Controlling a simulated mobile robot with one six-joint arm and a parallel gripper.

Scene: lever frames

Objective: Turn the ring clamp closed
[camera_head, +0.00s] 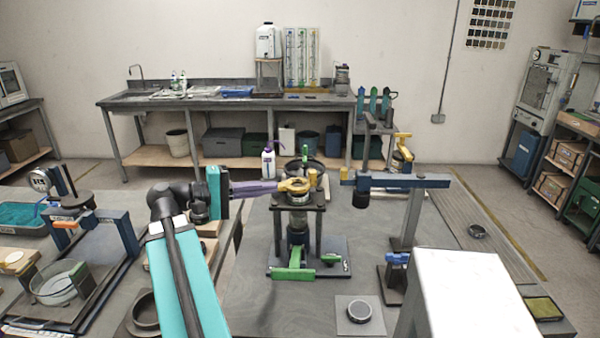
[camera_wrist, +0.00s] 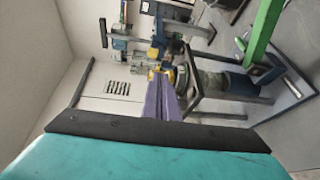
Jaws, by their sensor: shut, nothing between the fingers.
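A grey post with a blue-and-yellow crossbar (camera_head: 410,181) stands to the right of the clamp. A white box (camera_head: 470,300) fills the front right. A blue frame (camera_head: 122,235) and a glass dish (camera_head: 55,285) are at left. A small round dish (camera_head: 360,311) lies in front.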

